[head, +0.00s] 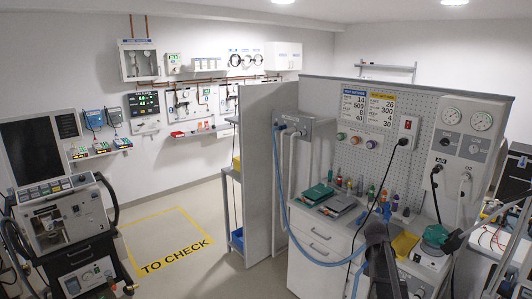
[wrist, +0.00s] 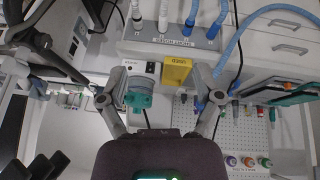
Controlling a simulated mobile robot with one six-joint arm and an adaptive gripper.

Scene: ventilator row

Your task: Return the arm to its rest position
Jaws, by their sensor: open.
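My gripper (wrist: 152,82) shows in the wrist view with its two grey fingers spread wide apart. Nothing is held between them. In the head view a dark part, which looks like the end of my arm, rises in front of the workbench (head: 318,265) at the lower right. The fingers cannot be made out there.
A grey pegboard (head: 340,170) with a gauge panel (head: 468,135) stands behind the workbench. Blue hose (head: 288,205) and black cables hang nearby. A ventilator (head: 62,215) stands left. The yellow-outlined floor area (head: 165,238) marked TO CHECK is empty.

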